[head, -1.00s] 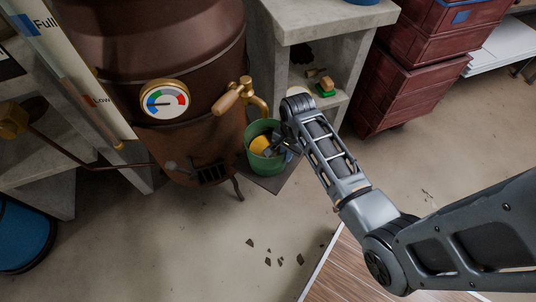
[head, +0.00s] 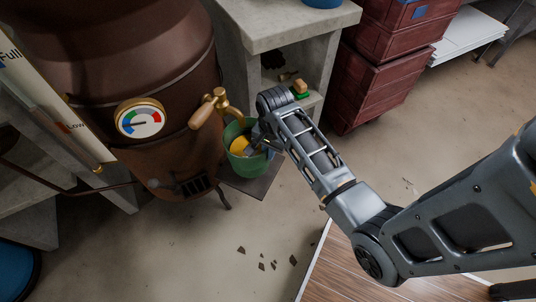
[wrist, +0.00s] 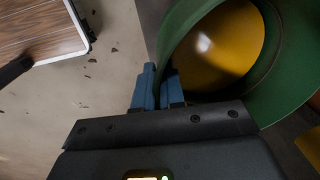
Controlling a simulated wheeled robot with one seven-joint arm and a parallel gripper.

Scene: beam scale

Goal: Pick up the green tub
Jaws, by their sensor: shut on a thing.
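The green tub (head: 240,169) is below the brass tap of the brown boiler, at the edge of a dark flat plate (head: 262,182). A yellow thing (head: 240,146) is inside it; it also shows as a rounded yellow shape (wrist: 215,48) in the wrist view. My gripper (head: 262,138) is at the tub's right side. In the wrist view its blue fingers (wrist: 160,88) are shut on the tub's green wall (wrist: 292,55) at the rim. I cannot tell whether the tub's base touches the plate.
The brown boiler (head: 120,60) with its gauge (head: 140,118) stands close left of the tub. Its tap (head: 210,107) juts out just above the tub. A concrete shelf (head: 285,28) stands behind, and dark red crates (head: 375,85) stand right of it. Dark shards (head: 274,266) lie on open floor in front.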

